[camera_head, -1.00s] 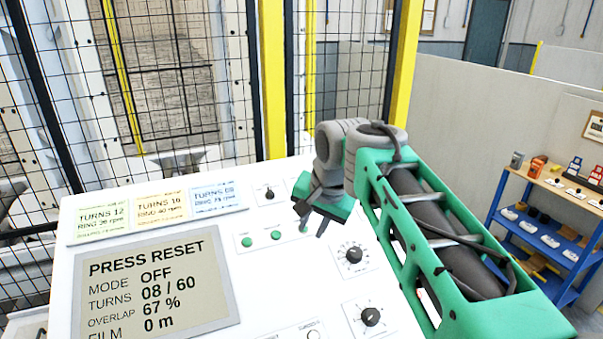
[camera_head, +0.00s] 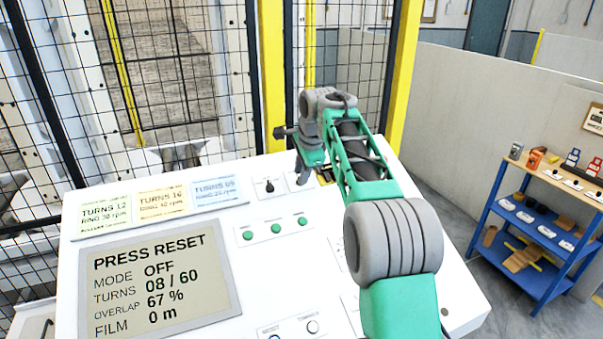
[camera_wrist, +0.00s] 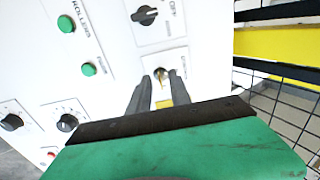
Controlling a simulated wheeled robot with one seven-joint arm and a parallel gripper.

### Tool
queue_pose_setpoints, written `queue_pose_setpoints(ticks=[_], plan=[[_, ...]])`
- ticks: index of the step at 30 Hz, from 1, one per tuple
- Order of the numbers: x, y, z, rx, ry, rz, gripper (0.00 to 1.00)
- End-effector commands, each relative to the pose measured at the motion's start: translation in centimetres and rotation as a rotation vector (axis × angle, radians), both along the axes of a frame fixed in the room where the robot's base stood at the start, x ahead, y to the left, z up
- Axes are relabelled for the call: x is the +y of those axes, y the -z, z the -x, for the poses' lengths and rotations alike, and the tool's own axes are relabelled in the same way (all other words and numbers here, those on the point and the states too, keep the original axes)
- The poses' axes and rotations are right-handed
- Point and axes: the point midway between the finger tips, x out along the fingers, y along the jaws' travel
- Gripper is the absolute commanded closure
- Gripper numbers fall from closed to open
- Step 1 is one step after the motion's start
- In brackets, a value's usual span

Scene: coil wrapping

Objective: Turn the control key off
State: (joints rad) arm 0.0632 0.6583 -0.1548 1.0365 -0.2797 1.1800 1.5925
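The control key (camera_wrist: 160,75) sits in a small plate on the white panel, near the panel's far edge. A yellow tag (camera_wrist: 166,103) shows below it in the wrist view, between my fingers. My gripper (camera_wrist: 158,82) is open, with its two dark fingers on either side of the key and a gap between them. I cannot tell whether either finger touches the key. In the head view my gripper (camera_head: 302,182) is low over the same plate and hides the key.
A black selector knob (camera_wrist: 145,15) marked OFF is beside the key. Green buttons (camera_head: 275,228) and a display (camera_head: 160,280) reading "PRESS RESET", mode OFF, are on the panel (camera_head: 225,215). A mesh fence (camera_head: 170,80) stands behind it. A blue shelf (camera_head: 545,240) is at right.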

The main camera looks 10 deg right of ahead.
Motion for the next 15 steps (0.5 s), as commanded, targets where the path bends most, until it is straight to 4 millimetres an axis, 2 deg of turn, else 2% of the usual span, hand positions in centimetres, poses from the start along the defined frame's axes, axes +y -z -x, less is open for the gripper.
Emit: queue_pose_setpoints(ticks=[8,15], plan=[[0.05,0.38,-0.19,-0.001,0.000,0.001,0.76],[0.05,0.37,-0.18,-0.001,0.000,0.001,0.94]])
